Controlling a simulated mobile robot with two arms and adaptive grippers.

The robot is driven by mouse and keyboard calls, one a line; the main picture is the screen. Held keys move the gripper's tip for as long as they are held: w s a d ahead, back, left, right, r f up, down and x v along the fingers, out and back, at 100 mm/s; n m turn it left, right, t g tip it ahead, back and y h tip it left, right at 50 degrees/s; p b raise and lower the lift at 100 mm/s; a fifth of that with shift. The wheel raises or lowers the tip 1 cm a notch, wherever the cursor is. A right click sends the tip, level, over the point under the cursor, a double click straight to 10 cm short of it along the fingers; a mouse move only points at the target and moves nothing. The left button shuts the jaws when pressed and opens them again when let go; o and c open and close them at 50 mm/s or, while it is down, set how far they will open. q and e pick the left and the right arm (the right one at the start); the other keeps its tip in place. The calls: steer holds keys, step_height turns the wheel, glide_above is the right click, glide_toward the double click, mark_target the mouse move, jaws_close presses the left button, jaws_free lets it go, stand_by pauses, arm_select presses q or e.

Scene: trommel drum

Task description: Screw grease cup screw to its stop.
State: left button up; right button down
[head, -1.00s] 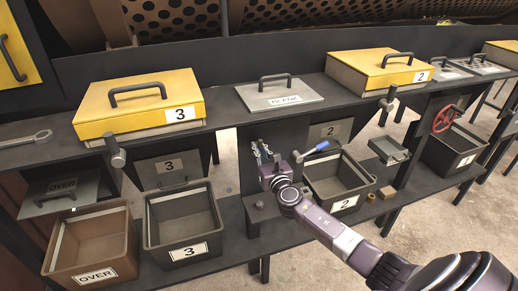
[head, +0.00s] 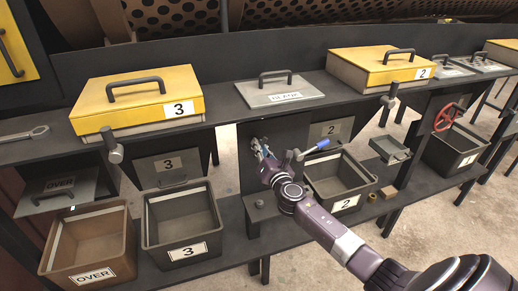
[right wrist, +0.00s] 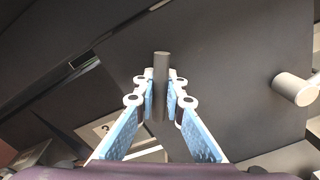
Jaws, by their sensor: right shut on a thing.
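A dark grey cylindrical piece, which looks like the grease cup screw (right wrist: 161,64), stands between the fingers of my right gripper (right wrist: 161,88) in the right wrist view. The blue-padded fingers are shut on it, one on each side, and its upper end sticks out past the fingertips. In the head view my right gripper (head: 259,149) is at the dark upright panel below the BLANK plate, and the piece is too small and covered to make out. How deep its thread sits cannot be seen. My left gripper is not in view.
A shelf with yellow lids runs above. Bin 3 (head: 183,255) and the OVER bin (head: 90,272) stand left. A grey peg (right wrist: 294,89) is at right in the wrist view.

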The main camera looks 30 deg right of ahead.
steer(key=m+b, duration=0.1)
steer(key=m, duration=0.2)
steer(key=shift+m, duration=0.4)
steer(key=m, duration=0.3)
steer(key=shift+m, duration=0.3)
steer(key=m, duration=0.4)
steer(key=shift+m+b, duration=0.3)
steer(key=shift+b, duration=0.1)
steer(key=m, duration=0.3)
steer(key=shift+m, duration=0.3)
steer(key=m, duration=0.3)
steer(key=shift+m+p, duration=0.3)
steer(key=m, duration=0.4)
steer(key=shift+m+p, duration=0.3)
steer(key=shift+p, duration=0.1)
steer(key=m+p, duration=0.1)
steer(key=m, duration=0.3)
steer(key=shift+m, duration=2.2)
